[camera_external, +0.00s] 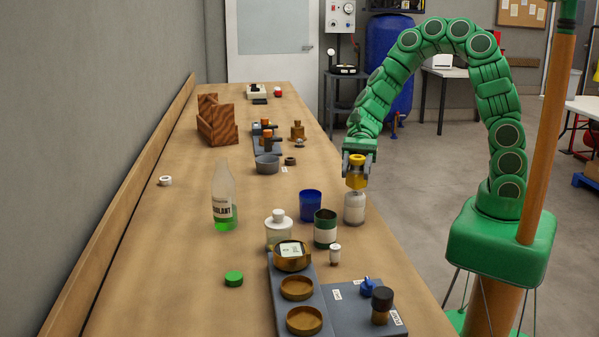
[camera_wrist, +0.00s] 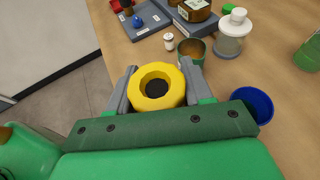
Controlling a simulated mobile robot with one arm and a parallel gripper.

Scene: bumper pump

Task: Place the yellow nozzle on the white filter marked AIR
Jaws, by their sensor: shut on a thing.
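My gripper (camera_external: 356,162) is shut on the yellow nozzle (camera_external: 357,182), with a finger on either side. In the wrist view the nozzle (camera_wrist: 158,104) is a thick yellow ring with a dark hole, seen from above between the fingers of my gripper (camera_wrist: 158,78). In the external view a whitish cylinder (camera_external: 354,210) stands upright on the bench, directly under the nozzle; I cannot tell whether they touch. It is hidden in the wrist view. No AIR marking is readable, so I cannot confirm that this cylinder is the filter.
A dark green can (camera_external: 325,232), a blue cup (camera_external: 310,205) and a small white bottle (camera_external: 335,254) stand close by. A white-capped jar (camera_external: 279,232) and a grey tray with brass dishes (camera_external: 282,318) are nearer the camera. The bench edge lies just right of the cylinder.

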